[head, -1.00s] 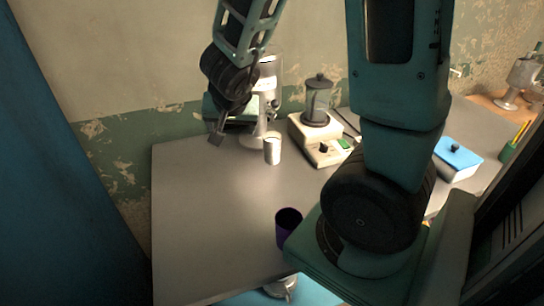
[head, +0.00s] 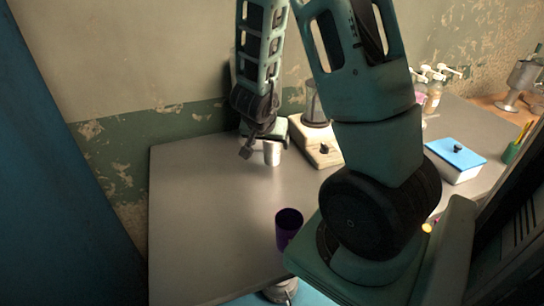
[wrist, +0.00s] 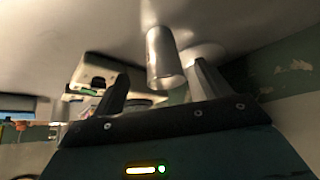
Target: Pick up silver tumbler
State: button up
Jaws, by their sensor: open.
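The silver tumbler (head: 272,157) stands upright on the grey table, its upper part partly hidden by my gripper in the head view. My gripper (head: 264,147) is just above and beside it, with one finger showing left of the tumbler. In the wrist view the tumbler (wrist: 162,55) appears between the two spread fingers of my gripper (wrist: 161,72). The gripper is open and holds nothing. I cannot tell whether a finger touches the tumbler.
A cream appliance (head: 318,150) with a dark-topped glass jar stands close right of the tumbler. A dark purple cup (head: 288,226) stands nearer the front. A white box with a blue lid (head: 456,155) is at the right. The table's left half (head: 195,210) is clear.

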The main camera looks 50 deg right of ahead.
aim_at(271, 149)
jog(key=b+x, duration=0.2)
jog(key=x, duration=0.6)
jog(key=shift+w, duration=0.2)
jog(key=shift+r, duration=0.1)
jog(key=c, duration=1.3)
jog(key=shift+r, duration=0.15)
